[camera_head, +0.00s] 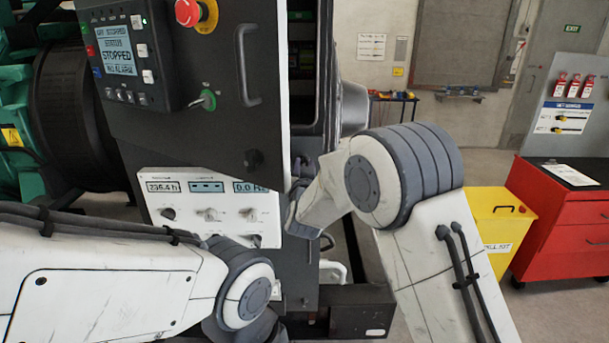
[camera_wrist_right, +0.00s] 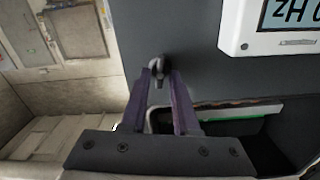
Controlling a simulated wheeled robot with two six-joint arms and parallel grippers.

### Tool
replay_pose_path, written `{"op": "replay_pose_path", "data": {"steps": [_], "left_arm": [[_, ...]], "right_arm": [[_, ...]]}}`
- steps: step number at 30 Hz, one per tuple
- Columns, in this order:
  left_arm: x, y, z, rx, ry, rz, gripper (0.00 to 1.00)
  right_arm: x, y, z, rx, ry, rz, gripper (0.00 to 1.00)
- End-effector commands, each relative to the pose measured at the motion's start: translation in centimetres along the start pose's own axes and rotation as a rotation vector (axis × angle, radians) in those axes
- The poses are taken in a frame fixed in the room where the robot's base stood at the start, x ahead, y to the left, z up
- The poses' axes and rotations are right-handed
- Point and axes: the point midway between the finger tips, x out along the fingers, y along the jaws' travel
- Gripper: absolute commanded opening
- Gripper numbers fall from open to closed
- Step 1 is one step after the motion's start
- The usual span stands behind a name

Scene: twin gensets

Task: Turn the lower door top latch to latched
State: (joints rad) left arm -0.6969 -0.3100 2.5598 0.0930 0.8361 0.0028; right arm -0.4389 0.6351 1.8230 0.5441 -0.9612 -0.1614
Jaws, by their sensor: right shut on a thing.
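A dark latch knob (camera_wrist_right: 157,66) stands out from the flat dark grey lower door (camera_wrist_right: 195,55) in the right wrist view. My right gripper (camera_wrist_right: 161,76) has its two purple-grey fingers on either side of the knob and is shut on it at the fingertips. In the head view my right wrist reaches to the right edge of the dark cabinet, and its bent arm hides much of the area around the latch. The latch's exact turn angle is hard to tell. My left arm crosses the lower left of the head view; its gripper is not visible.
A white instrument panel (camera_head: 205,212) with displays and knobs is close to the right wrist. Above it are a control screen (camera_head: 120,55), a red emergency button (camera_head: 188,12) and a door handle (camera_head: 248,65). A yellow bin (camera_head: 500,225) and red cabinet (camera_head: 560,225) stand at right.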

Motion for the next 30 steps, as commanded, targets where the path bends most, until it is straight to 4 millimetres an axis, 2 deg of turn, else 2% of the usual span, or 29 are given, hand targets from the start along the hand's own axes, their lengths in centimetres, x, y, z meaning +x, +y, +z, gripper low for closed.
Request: {"op": "replay_pose_path", "data": {"steps": [1,12,30], "left_arm": [[1.8,-0.1,0.1,0.001,0.0,0.0,0.0],[8.3,-0.6,0.5,0.004,0.0,0.0,0.0],[16.6,-1.2,0.9,0.003,0.0,0.0,0.0]], "right_arm": [[0.0,0.2,0.7,0.04,0.006,0.0,0.0],[0.0,0.3,0.7,0.387,0.006,-0.002,0.0],[0.0,0.5,0.6,0.957,0.004,-0.002,0.0]]}}
